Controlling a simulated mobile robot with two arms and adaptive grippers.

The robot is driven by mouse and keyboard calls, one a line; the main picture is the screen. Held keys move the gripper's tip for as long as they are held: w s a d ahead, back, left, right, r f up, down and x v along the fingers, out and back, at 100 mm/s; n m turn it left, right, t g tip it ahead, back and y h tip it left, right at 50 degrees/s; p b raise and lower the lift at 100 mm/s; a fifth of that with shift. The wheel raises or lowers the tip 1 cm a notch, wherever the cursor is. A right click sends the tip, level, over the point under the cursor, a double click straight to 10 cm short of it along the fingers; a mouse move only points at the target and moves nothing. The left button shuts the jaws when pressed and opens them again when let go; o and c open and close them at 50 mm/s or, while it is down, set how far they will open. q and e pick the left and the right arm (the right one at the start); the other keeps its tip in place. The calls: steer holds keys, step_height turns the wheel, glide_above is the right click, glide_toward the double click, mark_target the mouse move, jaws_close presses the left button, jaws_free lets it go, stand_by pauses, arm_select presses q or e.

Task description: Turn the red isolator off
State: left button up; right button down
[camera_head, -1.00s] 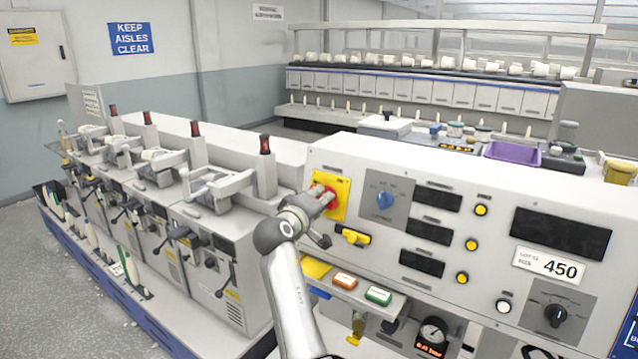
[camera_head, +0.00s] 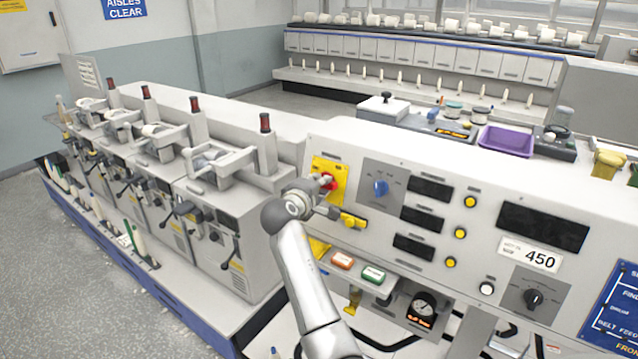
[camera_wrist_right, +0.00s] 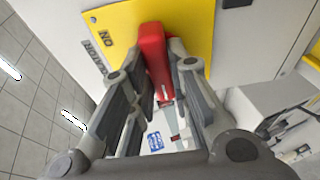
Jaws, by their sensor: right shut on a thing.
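The red isolator handle (camera_head: 329,181) sits on a yellow plate (camera_head: 321,170) at the left end of the grey control panel. In the right wrist view the red handle (camera_wrist_right: 153,58) stands out from the yellow plate (camera_wrist_right: 195,18), with the word ON printed beside it. My right gripper (camera_head: 322,186) is at the handle, its arm rising from the bottom middle. In the wrist view its fingers (camera_wrist_right: 156,72) lie on both sides of the handle and are shut on it. The fingers partly hide the handle in the head view. My left gripper is not in view.
A blue knob (camera_head: 380,188) is just right of the plate. A yellow lever (camera_head: 353,221) lies close below the gripper. Orange (camera_head: 342,261) and green (camera_head: 373,275) buttons sit on a lower ledge. Spindle units (camera_head: 205,215) stand to the left.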

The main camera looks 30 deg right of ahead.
steer(key=c, duration=1.4)
jaws_free()
steer(key=shift+o, duration=0.2)
steer(key=v, duration=0.7)
steer(key=shift+a, duration=0.2)
steer(key=shift+s, duration=0.1)
